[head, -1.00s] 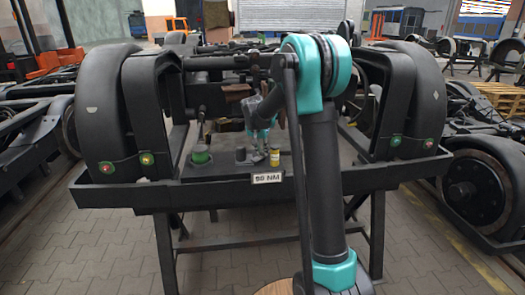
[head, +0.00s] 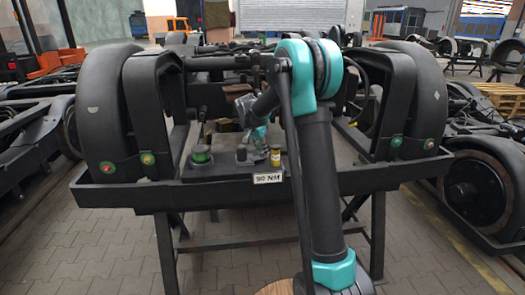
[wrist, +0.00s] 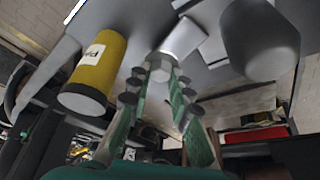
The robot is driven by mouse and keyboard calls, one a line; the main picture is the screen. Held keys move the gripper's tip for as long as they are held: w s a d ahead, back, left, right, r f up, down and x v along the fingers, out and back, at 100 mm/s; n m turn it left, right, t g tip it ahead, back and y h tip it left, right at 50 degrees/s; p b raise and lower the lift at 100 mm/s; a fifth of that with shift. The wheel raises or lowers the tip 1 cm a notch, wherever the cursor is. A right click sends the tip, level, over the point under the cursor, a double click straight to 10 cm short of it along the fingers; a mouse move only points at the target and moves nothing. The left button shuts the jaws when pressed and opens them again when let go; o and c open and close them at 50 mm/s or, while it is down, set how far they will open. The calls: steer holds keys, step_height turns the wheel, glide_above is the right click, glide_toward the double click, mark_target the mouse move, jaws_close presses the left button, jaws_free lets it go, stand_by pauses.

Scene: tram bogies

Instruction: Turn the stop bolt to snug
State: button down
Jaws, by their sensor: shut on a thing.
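My gripper (wrist: 158,82) is shut on a small grey hex head at the centre of the wrist view. I take this hex head to be the stop bolt (wrist: 160,66). The teal-padded fingers lie on either side of it, and a pale grey block (wrist: 184,38) stands just beyond. In the head view my gripper (head: 246,146) is low over the dark shelf, partly hidden by my arm, and the bolt cannot be made out. The small sign (head: 268,178) on the shelf's front edge reads "90 NM".
A yellow can (wrist: 95,68) stands close to the fingers; it also shows in the head view (head: 275,156). A grey cylinder (wrist: 260,42) is at the wrist view's right. A green-topped item (head: 201,155) sits left on the shelf. Black wheels (head: 105,110) flank the bogie.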

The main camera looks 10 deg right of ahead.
steer(key=c, duration=1.4)
jaws_free()
steer(key=shift+o, duration=0.2)
steer(key=shift+r, duration=0.1)
steer(key=v, duration=1.1)
steer(key=shift+a+r, duration=0.2)
steer(key=shift+r, duration=0.15)
steer(key=shift+s, duration=0.25)
steer(key=s+d+f+n+y, duration=0.1)
steer(key=s+f, duration=0.5)
steer(key=s, duration=0.6)
steer(key=s+d+f+n+y, duration=0.1)
steer(key=s+d+f+n, duration=0.3)
steer(key=s, duration=0.9)
steer(key=s+d+f+n+t+y, duration=0.1)
steer(key=s+f+n, duration=0.3)
steer(key=s+f, duration=0.5)
steer(key=s+d, duration=0.1)
steer(key=s, duration=0.2)
steer(key=shift+s+d, duration=0.35)
steer(key=shift+s, duration=0.05)
